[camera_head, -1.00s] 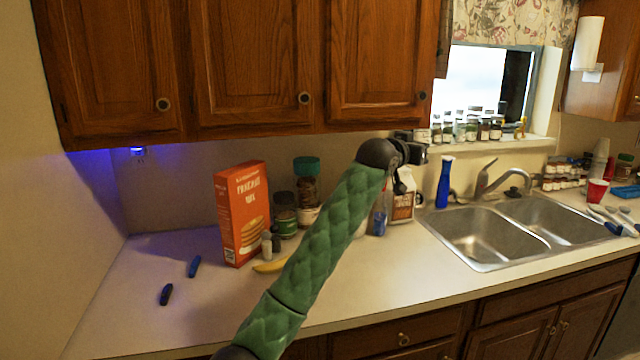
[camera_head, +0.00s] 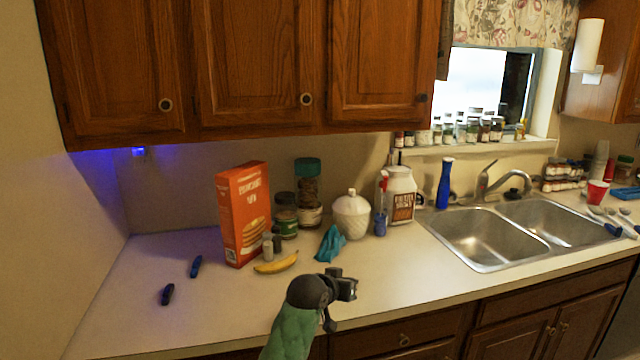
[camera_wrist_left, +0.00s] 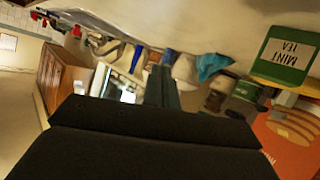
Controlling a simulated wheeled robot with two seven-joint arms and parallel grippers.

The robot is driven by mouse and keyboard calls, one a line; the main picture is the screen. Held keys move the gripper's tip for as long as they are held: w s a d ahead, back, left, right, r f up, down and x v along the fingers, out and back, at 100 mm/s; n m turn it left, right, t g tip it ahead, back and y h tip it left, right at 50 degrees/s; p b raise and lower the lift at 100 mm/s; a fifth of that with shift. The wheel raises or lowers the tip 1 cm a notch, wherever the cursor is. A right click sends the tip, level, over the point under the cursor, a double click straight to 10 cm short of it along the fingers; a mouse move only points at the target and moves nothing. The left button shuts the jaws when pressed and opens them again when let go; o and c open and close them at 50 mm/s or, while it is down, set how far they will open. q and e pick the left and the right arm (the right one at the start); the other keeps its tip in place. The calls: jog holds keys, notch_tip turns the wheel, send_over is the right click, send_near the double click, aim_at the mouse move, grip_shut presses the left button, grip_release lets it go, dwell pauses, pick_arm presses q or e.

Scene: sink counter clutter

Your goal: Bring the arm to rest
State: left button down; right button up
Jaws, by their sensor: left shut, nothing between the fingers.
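My left arm, in a green quilted sleeve, comes up from the bottom of the head view. My right gripper is in neither view.
The counter (camera_head: 130,315) holds an orange pancake box (camera_head: 242,215), a banana (camera_head: 276,263), a teal cloth (camera_head: 331,244), a white lidded jar (camera_head: 351,216) and a blue bottle (camera_head: 444,184). A double sink (camera_head: 485,237) is at right. Cabinets (camera_head: 250,65) hang above.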

pick_arm(q)
jog(key=s+a+f+n+g+y, duration=0.1)
jog(key=s+a+f+g+y, duration=0.1)
jog(key=s+a+f, duration=0.75)
jog(key=s+a+f+n+g+y, duration=0.1)
jog(key=s+a+f+g+y, duration=0.1)
jog(key=s+a+f, duration=0.75)
jog(key=s+a+f+g+y, duration=0.1)
jog(key=s+a+f, duration=0.15)
jog(key=s, duration=0.65)
jog(key=s+a+f+g+y, duration=0.15)
jog(key=s+a, duration=0.25)
jog(key=s, duration=0.6)
jog(key=s+a+f+g, duration=0.1)
jog(key=s+a+f, duration=0.15)
jog(key=s, duration=0.65)
jog(key=s+d+f+g, duration=0.1)
jog(key=d+f, duration=0.1)
jog(key=f, duration=1.2)
jog(key=s+d+f+g, duration=0.1)
jog(key=d+f, duration=0.1)
jog(key=f, duration=1.2)
jog(key=shift+s+d+n, duration=0.3)
jog(key=shift+d, duration=0.05)
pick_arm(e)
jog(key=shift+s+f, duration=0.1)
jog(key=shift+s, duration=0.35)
